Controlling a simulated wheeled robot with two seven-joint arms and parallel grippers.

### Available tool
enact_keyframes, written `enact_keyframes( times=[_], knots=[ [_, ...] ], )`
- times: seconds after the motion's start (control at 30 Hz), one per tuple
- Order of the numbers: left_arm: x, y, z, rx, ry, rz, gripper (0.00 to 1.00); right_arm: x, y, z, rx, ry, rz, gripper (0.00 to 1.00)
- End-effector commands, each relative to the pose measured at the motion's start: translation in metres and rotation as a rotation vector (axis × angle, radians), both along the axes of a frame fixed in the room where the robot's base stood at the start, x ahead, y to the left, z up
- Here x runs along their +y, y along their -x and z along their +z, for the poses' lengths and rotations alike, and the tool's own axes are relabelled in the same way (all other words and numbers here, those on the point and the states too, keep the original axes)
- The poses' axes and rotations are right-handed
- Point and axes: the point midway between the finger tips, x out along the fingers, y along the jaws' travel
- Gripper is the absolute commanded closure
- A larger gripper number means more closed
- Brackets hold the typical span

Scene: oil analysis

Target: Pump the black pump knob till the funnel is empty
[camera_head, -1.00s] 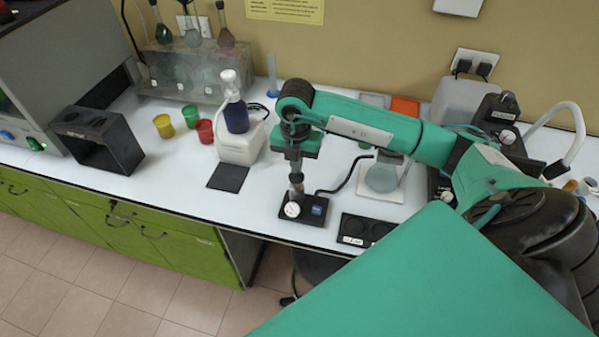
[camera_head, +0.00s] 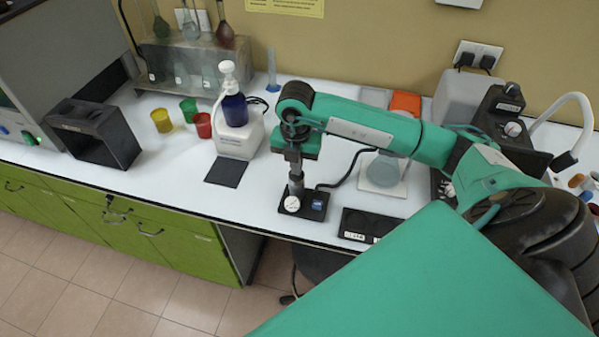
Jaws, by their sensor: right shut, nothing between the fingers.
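My right gripper (camera_head: 295,180) is shut and points straight down over a small black pump base (camera_head: 315,205) with a round white gauge (camera_head: 291,204) at its front. The pump knob is hidden under or behind the fingers; I cannot tell whether they touch it. A black hose (camera_head: 345,176) runs from the pump toward a glass flask (camera_head: 383,171) on a white plate. My right arm covers the space above the flask, so the funnel and its liquid level cannot be seen. My left gripper is not in view.
A blue bottle with a white top (camera_head: 235,108) stands on a white device (camera_head: 240,142) left of the arm. Yellow (camera_head: 162,120), green and red cups stand farther left, near a black rack (camera_head: 100,140). A black tray (camera_head: 357,227) lies right of the pump.

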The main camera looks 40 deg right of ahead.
Motion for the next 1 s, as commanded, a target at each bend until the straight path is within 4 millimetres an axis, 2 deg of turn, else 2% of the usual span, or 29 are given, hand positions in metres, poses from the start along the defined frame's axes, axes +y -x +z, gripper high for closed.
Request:
enact_keyframes(
  times=[0.5,1.0],
  knots=[
    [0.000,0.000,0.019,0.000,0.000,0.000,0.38,0.000,0.000,0.034,0.001,0.001,0.001,1.00],
    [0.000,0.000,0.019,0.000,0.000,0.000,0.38,0.000,0.000,0.035,0.000,0.000,0.000,1.00]
  ],
)
